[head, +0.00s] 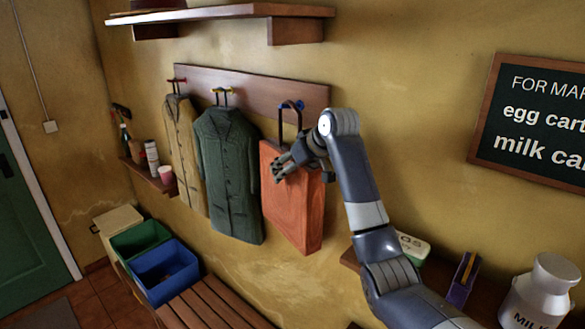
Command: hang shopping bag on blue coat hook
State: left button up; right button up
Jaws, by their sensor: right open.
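An orange-red shopping bag (291,212) hangs upright against the wall below the wooden hook board (230,90). Its dark handle (281,125) reaches up to the blue coat hook (290,105) at the right end of the board and appears looped over it. My right gripper (283,168) is open in front of the upper part of the bag, its fingers pointing left. Whether the fingers touch the bag I cannot tell. The gripper and wrist hide part of the bag's top edge. My left gripper is not in view.
A tan coat (184,150) and a green coat (229,175) hang left of the bag. A shelf (225,14) is above. A slatted bench (210,305), blue crate (166,273) and green crate (140,238) are below left. A milk can (540,295) stands at lower right.

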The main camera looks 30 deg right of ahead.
jog(key=v, duration=1.2)
